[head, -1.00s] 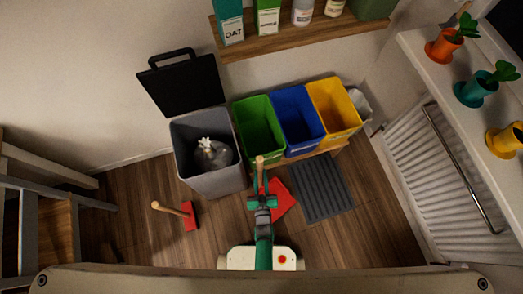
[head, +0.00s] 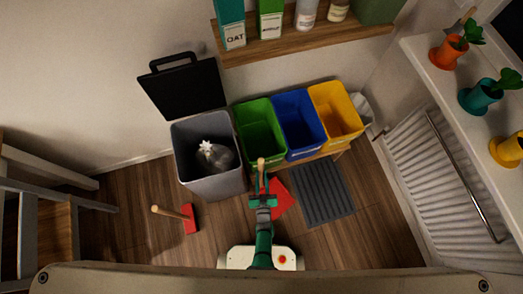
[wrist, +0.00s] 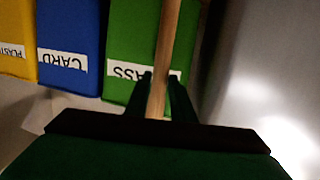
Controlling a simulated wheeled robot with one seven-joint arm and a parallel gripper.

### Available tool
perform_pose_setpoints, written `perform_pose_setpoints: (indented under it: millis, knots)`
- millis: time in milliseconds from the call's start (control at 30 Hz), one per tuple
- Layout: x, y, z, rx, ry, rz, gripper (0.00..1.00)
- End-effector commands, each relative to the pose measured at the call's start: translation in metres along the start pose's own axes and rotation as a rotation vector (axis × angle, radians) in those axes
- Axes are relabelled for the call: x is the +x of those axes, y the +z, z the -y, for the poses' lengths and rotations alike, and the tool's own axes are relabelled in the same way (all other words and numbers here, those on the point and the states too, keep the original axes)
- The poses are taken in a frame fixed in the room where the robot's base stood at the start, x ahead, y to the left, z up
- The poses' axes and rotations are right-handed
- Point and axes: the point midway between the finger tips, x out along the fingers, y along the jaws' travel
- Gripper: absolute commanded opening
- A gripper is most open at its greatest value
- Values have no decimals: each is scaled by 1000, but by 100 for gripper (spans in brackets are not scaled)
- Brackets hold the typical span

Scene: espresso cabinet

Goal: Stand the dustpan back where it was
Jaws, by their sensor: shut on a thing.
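The dustpan has a red pan (head: 283,197) and a pale wooden handle (head: 261,165). My green gripper (head: 262,187) is shut on the handle, in front of the green bin. In the wrist view the handle (wrist: 167,45) runs upward from between the two dark green fingers (wrist: 161,95). The red pan is out of sight in the wrist view. In the head view my gripper hides part of the pan, and I cannot tell whether it touches the floor.
A dark ridged mat (head: 322,192) lies at right.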

Motion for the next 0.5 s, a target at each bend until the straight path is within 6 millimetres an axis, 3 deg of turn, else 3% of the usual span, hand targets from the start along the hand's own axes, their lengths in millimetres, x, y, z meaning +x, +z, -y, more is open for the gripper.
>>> perform_pose_setpoints:
  millis: [500]
  knots:
    - [2,4,1,0,-3,-5,0]
